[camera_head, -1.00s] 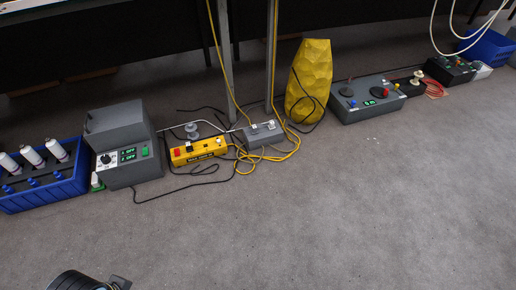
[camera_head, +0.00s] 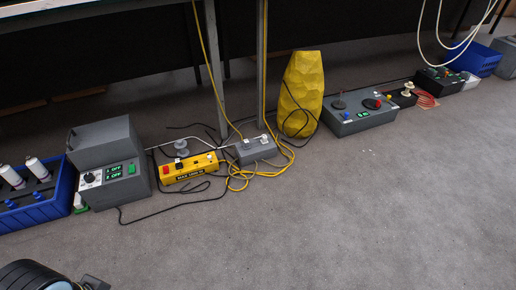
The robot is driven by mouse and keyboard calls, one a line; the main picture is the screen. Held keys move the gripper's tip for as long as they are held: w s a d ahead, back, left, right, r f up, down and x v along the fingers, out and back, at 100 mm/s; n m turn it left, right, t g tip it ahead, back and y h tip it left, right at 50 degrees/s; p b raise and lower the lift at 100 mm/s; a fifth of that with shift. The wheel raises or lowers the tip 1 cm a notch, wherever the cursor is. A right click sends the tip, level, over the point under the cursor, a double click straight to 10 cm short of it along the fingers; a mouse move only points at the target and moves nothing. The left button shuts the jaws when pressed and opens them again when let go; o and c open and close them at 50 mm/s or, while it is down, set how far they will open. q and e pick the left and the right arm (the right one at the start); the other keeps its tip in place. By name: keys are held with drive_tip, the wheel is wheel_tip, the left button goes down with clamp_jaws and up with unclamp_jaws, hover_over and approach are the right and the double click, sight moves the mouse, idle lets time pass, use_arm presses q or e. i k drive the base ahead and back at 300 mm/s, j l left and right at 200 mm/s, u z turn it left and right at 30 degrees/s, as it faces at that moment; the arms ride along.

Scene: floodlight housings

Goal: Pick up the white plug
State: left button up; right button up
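A small white piece (camera_head: 268,139) sits on top of the grey box (camera_head: 255,150) near the table leg. Another small white piece (camera_head: 210,157) is on the right end of the yellow control box (camera_head: 189,170). A cream-white knobbed piece (camera_head: 407,89) stands on a small black box (camera_head: 403,98) farther right. I cannot tell at this size which of these is the white plug. A dark rounded part of my own arm shows at the bottom left edge. Neither gripper's fingers can be seen.
Yellow and black cables lie loose around the boxes. The grey floor in front is clear.

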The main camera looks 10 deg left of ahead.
sight(263, 141)
drive_tip(key=i+j, duration=0.1)
drive_tip(key=i, duration=1.65)
